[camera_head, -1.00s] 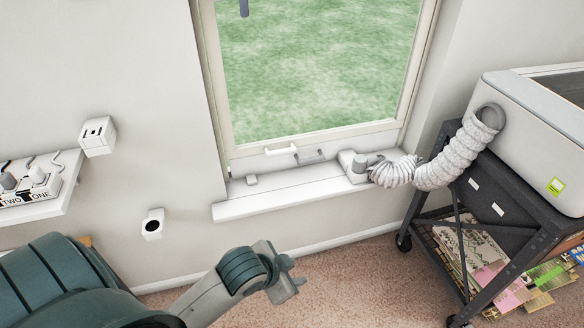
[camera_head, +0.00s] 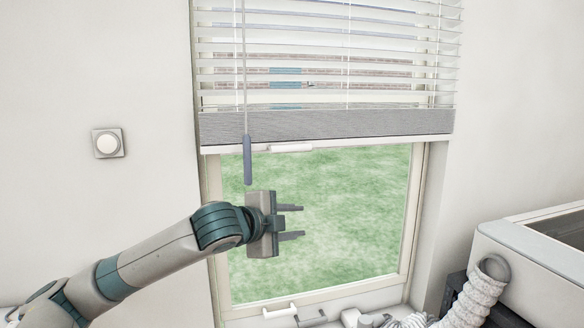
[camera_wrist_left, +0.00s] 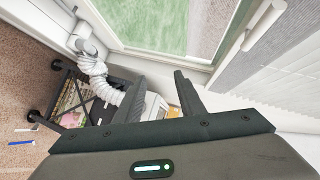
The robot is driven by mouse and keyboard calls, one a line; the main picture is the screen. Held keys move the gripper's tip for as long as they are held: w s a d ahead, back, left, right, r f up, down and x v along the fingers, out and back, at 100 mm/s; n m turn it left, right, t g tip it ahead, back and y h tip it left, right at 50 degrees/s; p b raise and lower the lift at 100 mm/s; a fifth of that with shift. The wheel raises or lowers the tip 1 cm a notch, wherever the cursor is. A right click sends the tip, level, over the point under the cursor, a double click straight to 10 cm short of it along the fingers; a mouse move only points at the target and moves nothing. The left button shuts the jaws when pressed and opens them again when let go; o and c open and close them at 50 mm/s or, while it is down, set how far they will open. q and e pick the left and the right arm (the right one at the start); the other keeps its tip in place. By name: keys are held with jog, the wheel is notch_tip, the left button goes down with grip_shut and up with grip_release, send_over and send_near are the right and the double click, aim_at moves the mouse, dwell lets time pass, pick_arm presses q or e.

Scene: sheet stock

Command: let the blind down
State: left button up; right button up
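The blind (camera_head: 330,123) covers the upper part of the window in the head view, with several white slats above a grey bottom rail. A thin cord or wand with a grey-blue handle (camera_head: 248,160) hangs at its left side, its end below the rail. My left gripper (camera_head: 291,222) is in front of the window pane, just below and right of that handle, apart from it. Its two fingers are spread and nothing is between them. In the left wrist view the fingers (camera_wrist_left: 160,98) also stand apart and empty. My right gripper is in neither current view.
The window frame (camera_head: 213,230) has a white handle (camera_head: 290,148) under the rail and another at the sill (camera_head: 280,311). A light-coloured machine (camera_head: 530,260) with a ribbed hose (camera_head: 478,296) stands at lower right. A round wall dial (camera_head: 108,143) is at left.

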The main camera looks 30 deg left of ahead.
pick_arm(q)
jog(key=t+y, duration=0.2)
send_near(289, 148)
jog(key=s, duration=0.6)
jog(key=shift+r, duration=0.25)
jog(key=shift+w, duration=0.15)
jog(key=w+p, duration=0.2)
jog(key=w, duration=0.3)
jog(key=w+f+p, duration=0.1)
jog(key=w, duration=0.4)
jog(key=w+a+f+p, duration=0.1)
jog(key=w+p, duration=0.1)
jog(key=w, duration=0.3)
jog(key=shift+w+p, duration=0.3)
jog(key=shift+w, duration=0.05)
jog(key=shift+w+f, duration=0.25)
jog(key=shift+w, duration=0.35)
grip_shut()
